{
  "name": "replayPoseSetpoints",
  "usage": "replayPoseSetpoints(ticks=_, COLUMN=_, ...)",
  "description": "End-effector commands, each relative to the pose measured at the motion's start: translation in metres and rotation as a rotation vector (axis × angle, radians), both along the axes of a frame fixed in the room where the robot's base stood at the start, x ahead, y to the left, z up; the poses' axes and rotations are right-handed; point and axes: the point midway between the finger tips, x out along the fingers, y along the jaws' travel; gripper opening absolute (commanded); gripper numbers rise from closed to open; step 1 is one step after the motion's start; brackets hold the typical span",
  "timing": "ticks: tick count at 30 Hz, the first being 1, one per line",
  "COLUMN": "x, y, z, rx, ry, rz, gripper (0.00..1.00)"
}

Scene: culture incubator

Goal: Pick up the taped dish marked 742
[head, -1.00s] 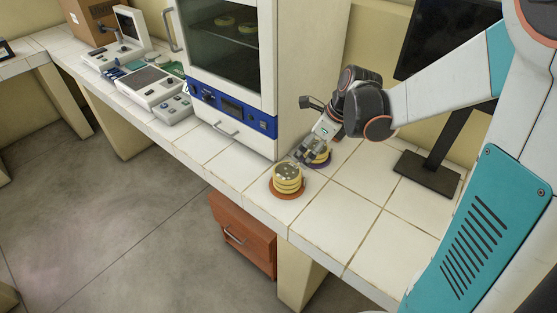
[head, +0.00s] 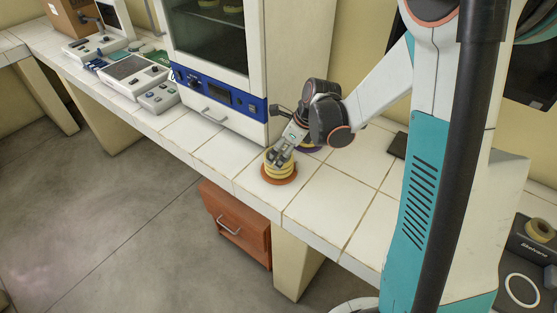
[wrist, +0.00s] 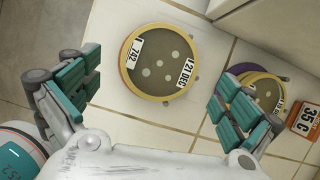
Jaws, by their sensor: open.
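The taped dish marked 742 (wrist: 160,62) lies between and beyond my open fingers in the wrist view. It is round, with a yellow rim, pale spots and white labels reading 742 and 21 DEC. In the head view it appears to be the top of the yellow dish stack (head: 279,167) on an orange-brown base at the counter's front edge. My gripper (wrist: 160,95) is open and empty, with teal-padded fingers. In the head view my gripper (head: 281,155) is just over that stack and partly hides it; contact cannot be told.
A second dish stack (wrist: 262,92) on a purple base stands close to the right, by a 35 C tag (wrist: 305,118). The incubator (head: 212,65) stands behind, to the left. Tiled counter (head: 325,193) is clear toward the front right.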

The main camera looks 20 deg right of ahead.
Motion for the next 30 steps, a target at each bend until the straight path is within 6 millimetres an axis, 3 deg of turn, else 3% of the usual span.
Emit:
replayPoseSetpoints(ticks=4, x=0.006, y=0.006, z=-0.021, rx=0.0, ry=0.0, rz=0.001, gripper=0.99)
replayPoseSetpoints(ticks=11, x=0.007, y=0.007, z=-0.022, rx=0.0, ry=0.0, rz=0.0, gripper=0.99)
replayPoseSetpoints(ticks=14, x=0.007, y=0.007, z=-0.022, rx=0.0, ry=0.0, rz=0.0, gripper=0.81)
replayPoseSetpoints(ticks=18, x=0.007, y=0.007, z=-0.022, rx=0.0, ry=0.0, rz=0.0, gripper=0.49)
replayPoseSetpoints(ticks=30, x=0.006, y=0.007, z=-0.02, rx=0.0, ry=0.0, rz=0.0, gripper=0.48)
